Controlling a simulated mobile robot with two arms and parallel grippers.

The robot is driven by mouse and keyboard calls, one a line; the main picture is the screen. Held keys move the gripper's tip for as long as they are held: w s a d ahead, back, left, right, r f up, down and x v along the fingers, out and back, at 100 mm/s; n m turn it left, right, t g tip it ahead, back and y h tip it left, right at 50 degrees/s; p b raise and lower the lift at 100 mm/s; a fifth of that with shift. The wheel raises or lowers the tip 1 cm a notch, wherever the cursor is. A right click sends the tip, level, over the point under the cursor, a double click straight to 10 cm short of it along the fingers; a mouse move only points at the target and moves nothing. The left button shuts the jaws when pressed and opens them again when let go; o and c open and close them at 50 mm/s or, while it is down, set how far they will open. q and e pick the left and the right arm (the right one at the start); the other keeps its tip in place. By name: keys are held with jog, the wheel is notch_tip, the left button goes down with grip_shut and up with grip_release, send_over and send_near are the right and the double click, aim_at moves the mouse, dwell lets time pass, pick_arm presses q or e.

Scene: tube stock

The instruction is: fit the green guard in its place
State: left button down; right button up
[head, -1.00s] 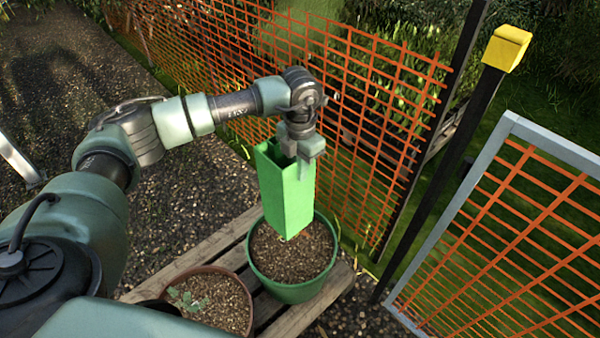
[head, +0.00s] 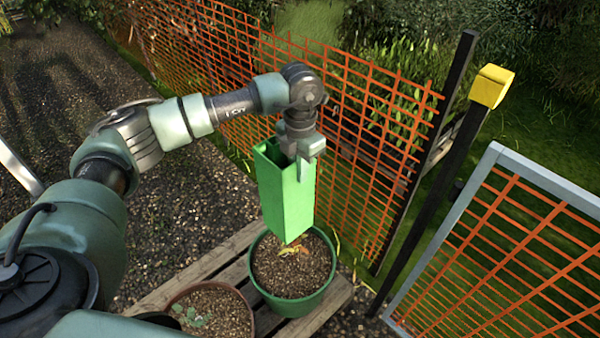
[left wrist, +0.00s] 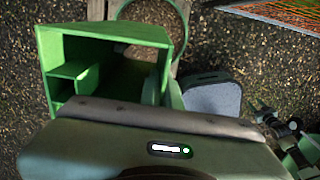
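The green guard (head: 286,200) is a tall, square, open-topped tube, held nearly upright. My left gripper (head: 304,165) is shut on its upper right wall. The guard's lower end hangs over the far part of a green pot (head: 279,302) filled with soil. A small yellow-orange plant (head: 294,248) shows on the soil just below the guard's lower edge; part of it may be hidden. In the left wrist view I look down into the guard (left wrist: 105,32), which has smaller inner partitions at its left. My right gripper is not in view.
A brown pot (head: 246,309) with a small green seedling stands left of the green pot on a wooden pallet (head: 205,269). Orange mesh fencing (head: 365,130) stands close behind. A dark post with a yellow cap (head: 491,87) and a grey-framed mesh panel (head: 520,160) are at right.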

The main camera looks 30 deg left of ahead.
pick_arm(q)
jog(key=shift+r+p, duration=3.9)
jog(key=shift+r, duration=2.95)
